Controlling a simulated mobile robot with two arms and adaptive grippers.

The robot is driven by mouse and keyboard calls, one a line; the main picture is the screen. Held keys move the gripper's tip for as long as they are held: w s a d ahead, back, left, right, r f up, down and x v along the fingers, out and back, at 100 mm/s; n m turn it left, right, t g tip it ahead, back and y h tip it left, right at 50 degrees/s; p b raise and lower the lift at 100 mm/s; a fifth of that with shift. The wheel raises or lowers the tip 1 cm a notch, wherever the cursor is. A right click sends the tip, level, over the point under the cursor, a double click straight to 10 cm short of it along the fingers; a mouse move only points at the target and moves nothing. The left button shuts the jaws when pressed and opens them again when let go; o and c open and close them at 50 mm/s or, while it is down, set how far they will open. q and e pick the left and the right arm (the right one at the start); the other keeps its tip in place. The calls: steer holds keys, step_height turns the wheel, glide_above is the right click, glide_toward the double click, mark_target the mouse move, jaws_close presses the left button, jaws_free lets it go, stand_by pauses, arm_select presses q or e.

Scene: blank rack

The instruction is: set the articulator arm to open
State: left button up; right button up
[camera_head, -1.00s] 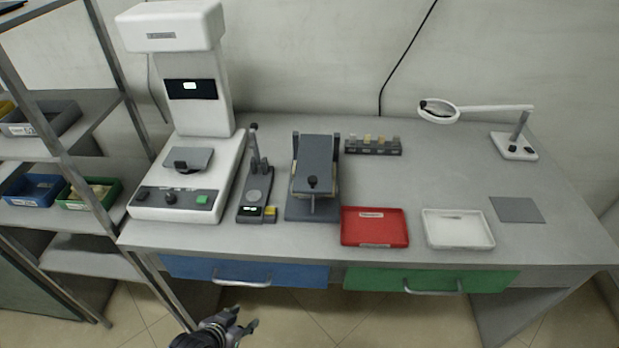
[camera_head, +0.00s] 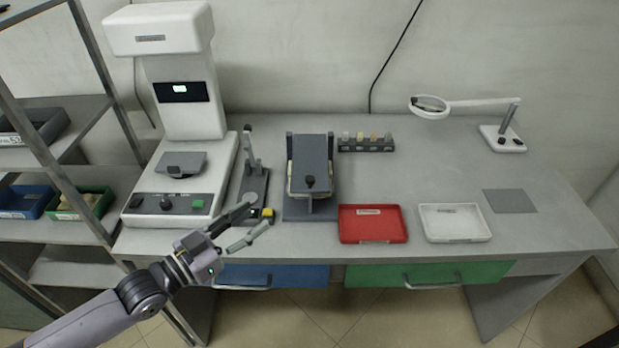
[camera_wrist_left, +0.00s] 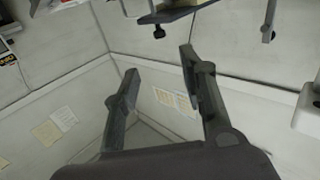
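The articulator (camera_head: 310,164) stands on the desk in the middle of the head view. Its grey upper arm lies as a sloping plate over a pale body, with a black knob (camera_head: 310,182) at the front end. A gap above the base cannot be judged. My left gripper (camera_head: 261,215) is open and empty, its two fingers apart, at the desk's front edge, left of the articulator and not touching it. The left wrist view shows the open fingers (camera_wrist_left: 159,61) with nothing between them. My right gripper is not in view.
A small device with an upright post (camera_head: 249,150) stands behind my left fingers, beside a white machine (camera_head: 180,190). A red tray (camera_head: 373,238) and a white tray (camera_head: 455,236) lie to the right. A vial rack (camera_head: 366,146) is behind; a magnifier lamp (camera_head: 503,138) stands far right.

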mark_target(306, 181)
arm_select(q)
steer(key=b+x, duration=0.4)
steer(key=x, duration=1.3)
steer(key=shift+w+d+b, duration=0.15)
steer(key=shift+b, duration=0.2)
steer(key=shift+c, duration=0.5)
jaws_close()
